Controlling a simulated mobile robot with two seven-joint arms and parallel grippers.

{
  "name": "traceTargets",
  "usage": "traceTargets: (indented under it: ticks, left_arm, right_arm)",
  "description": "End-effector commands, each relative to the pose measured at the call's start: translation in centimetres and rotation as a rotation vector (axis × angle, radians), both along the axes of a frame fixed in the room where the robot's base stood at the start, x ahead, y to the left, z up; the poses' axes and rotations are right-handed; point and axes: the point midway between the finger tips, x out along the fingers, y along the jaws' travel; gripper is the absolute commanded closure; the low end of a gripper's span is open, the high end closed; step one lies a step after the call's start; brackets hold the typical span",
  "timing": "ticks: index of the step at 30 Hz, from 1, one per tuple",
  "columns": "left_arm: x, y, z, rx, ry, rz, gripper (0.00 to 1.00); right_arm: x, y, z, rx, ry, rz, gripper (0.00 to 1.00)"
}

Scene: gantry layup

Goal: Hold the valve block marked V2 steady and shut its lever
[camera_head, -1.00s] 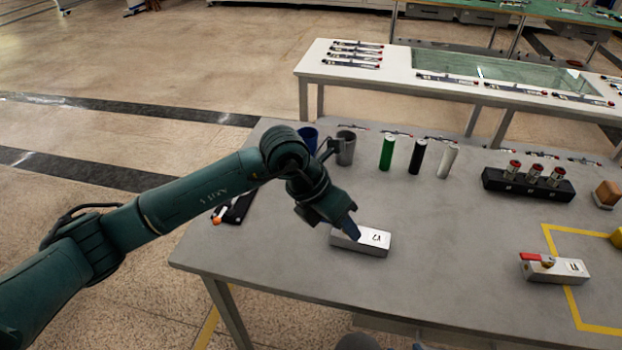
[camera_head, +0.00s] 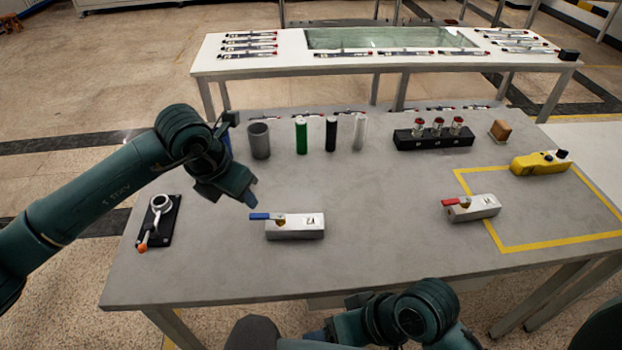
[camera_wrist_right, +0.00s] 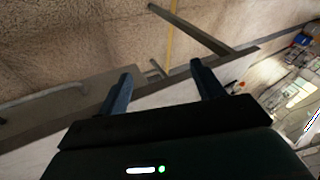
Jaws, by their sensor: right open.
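The pale grey valve block (camera_head: 295,231), its label reading like V2, lies on the grey table toward the front. Its blue lever (camera_head: 264,216) points left along the block's length and sticks out past its left end. My left gripper (camera_head: 249,199) hangs just behind and above the lever, apparently apart from it; its jaw gap is hidden. My right gripper (camera_wrist_right: 163,88) is open and empty in the right wrist view, with the table edge beyond its fingers. In the head view my right arm is low at the front edge.
Another block with a red lever (camera_head: 455,202) lies to the right, by the yellow-taped area. A black plate with a ring-ended, orange-tipped tool (camera_head: 156,222) lies left. Cylinders, a grey cup (camera_head: 259,141) and a black rack (camera_head: 433,138) stand behind. Bare table lies between the two blocks.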

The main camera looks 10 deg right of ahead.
Motion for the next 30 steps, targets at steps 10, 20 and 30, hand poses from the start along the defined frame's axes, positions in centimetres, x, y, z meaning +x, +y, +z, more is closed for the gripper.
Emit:
traceTargets:
  ticks: [10, 20, 30]
  left_arm:
    - [0.0, 0.0, 0.0, -0.001, 0.001, 0.000, 0.64]
    - [0.0, 0.0, 0.0, -0.001, 0.001, 0.000, 0.64]
    - [0.0, 0.0, 0.0, -0.001, 0.001, 0.000, 0.64]
  right_arm:
    - [10.2, 2.4, -0.1, 0.006, 0.393, -0.516, 0.33]
    - [20.2, 1.9, 4.2, -0.060, 0.606, -1.180, 0.33]
    - [24.9, 0.1, 9.5, -0.111, 0.636, -1.726, 0.33]
